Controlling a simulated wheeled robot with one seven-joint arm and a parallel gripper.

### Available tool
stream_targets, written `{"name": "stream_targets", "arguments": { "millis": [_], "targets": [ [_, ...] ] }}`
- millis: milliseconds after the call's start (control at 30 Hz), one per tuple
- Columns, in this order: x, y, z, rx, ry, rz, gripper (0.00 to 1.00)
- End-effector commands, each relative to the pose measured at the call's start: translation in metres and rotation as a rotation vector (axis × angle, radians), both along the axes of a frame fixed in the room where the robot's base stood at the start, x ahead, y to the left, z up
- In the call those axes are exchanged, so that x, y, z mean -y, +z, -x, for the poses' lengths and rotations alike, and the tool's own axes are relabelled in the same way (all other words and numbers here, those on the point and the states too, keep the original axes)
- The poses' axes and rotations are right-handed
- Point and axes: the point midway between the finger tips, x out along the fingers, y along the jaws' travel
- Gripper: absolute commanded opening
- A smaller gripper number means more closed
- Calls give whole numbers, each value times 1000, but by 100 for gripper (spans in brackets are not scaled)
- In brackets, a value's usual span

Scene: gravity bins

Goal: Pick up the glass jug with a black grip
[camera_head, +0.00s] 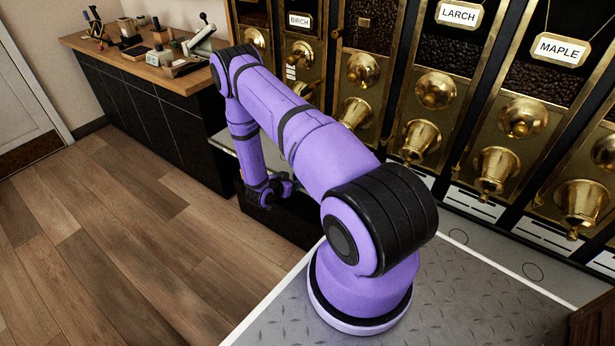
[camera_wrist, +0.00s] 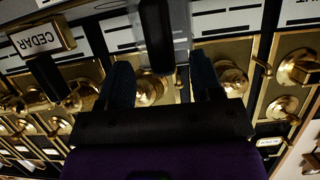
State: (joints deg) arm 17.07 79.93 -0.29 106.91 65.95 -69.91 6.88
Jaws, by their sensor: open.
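The glass jug shows in the wrist view at the top middle as a clear, faint body (camera_wrist: 180,22) with an upright black grip (camera_wrist: 155,38). Much of the jug is cut off by the top edge. My gripper (camera_wrist: 159,62) is open, with one dark finger to each side of the grip's lower end in the picture. Gaps show between the grip and both fingers, and nothing is held. I cannot tell how deep the grip lies between them. In the head view, my arm hides the jug, and its dark gripper end shows only in part near the shelf.
Brass dispensers (camera_head: 435,90) with knobs and spouts line the wall, labelled BIRCH, LARCH and MAPLE. A CEDAR sign (camera_wrist: 40,40) shows in the wrist view. A wooden counter (camera_head: 150,72) with small tools stands at the back left. The wooden floor (camera_head: 120,240) is clear.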

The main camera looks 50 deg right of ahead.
Motion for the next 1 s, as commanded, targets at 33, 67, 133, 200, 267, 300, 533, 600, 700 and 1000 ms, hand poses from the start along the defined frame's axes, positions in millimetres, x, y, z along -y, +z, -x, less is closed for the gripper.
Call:
{"name": "stream_targets", "arguments": {
  "millis": [33, 67, 133, 200, 267, 300, 533, 600, 700, 1000],
  "targets": [
    [3, -1, -1, 1, 0, 0, 60],
    [5, -2, -1, 1, 0, 0, 60],
    [12, -5, -1, 1, -1, 0, 60],
    [21, -8, -2, 1, -3, 0, 60],
    [30, -11, -3, 1, -3, 0, 60],
    [35, -13, -4, 1, -1, 0, 60],
    [50, -20, -6, 0, 1, 0, 60],
    [51, -20, -6, 1, 2, 0, 60],
    [51, -20, -6, 1, 2, 0, 60],
    [51, -20, -6, 1, 2, 0, 0]
  ]
}}
